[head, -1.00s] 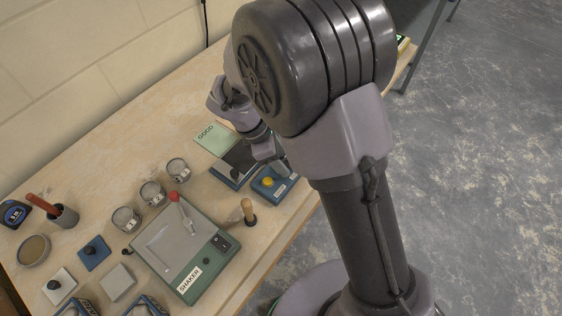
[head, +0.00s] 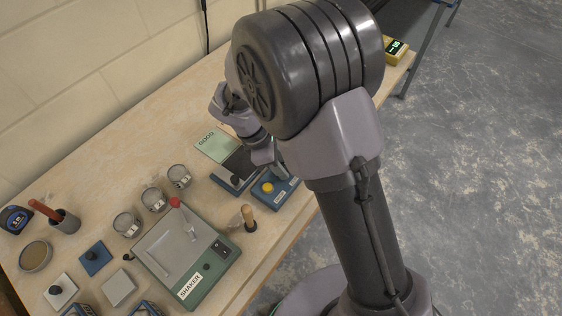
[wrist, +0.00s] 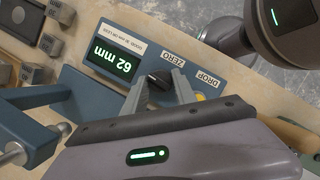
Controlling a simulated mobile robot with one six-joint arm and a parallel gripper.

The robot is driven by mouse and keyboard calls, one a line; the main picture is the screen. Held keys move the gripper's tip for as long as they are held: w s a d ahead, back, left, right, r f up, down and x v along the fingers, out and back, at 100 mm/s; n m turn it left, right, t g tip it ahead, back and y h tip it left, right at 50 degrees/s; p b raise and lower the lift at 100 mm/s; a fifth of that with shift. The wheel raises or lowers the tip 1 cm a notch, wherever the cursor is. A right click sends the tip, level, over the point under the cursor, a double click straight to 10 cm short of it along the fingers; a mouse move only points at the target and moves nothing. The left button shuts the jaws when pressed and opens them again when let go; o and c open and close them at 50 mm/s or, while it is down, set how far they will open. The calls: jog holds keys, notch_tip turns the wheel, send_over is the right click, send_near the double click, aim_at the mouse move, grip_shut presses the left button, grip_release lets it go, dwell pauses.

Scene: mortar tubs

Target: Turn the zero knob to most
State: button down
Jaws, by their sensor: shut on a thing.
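The zero knob (wrist: 160,79) is a black knob on a blue panel beside the label ZERO, in the wrist view. My gripper (wrist: 160,88) has one grey finger on each side of the knob and is shut on it. The fingers hide part of the knob, so its exact pointer angle is hard to read. The panel's green display (wrist: 111,63) reads 62 mm, upside down in this view. In the head view the blue unit (head: 283,197) stands at the bench's front edge, and my arm hides the knob.
A yellow button (wrist: 200,96) by the label DROP sits close to the fingers. A blue stand (wrist: 25,125) is at the left in the wrist view. In the head view the green shaker (head: 204,283), a wooden-handled tool (head: 248,217) and several tubs stand left of the unit.

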jog(key=m+g+p, duration=0.1)
jog(key=m+p, duration=0.2)
jog(key=shift+w+r, duration=0.1)
jog(key=shift+r, duration=0.1)
jog(key=m+g+p, duration=0.1)
jog(key=m, duration=0.1)
jog(key=m+g+y+p, duration=0.1)
jog(key=m, duration=0.2)
jog(key=shift+w+p, duration=0.1)
jog(key=shift+p, duration=0.2)
jog(key=m+p, duration=0.1)
jog(key=m, duration=0.2)
jog(key=shift+d+f+g+y, duration=0.15)
jog(key=shift+g+y, duration=0.25)
jog(key=m, duration=0.2)
jog(key=m+y, duration=0.1)
jog(key=m, duration=0.1)
jog(key=shift+w+d+m+g+y, duration=0.1)
jog(key=shift+m+g+y, duration=0.2)
jog(key=shift+m, duration=0.3)
jog(key=c, duration=1)
grip_release()
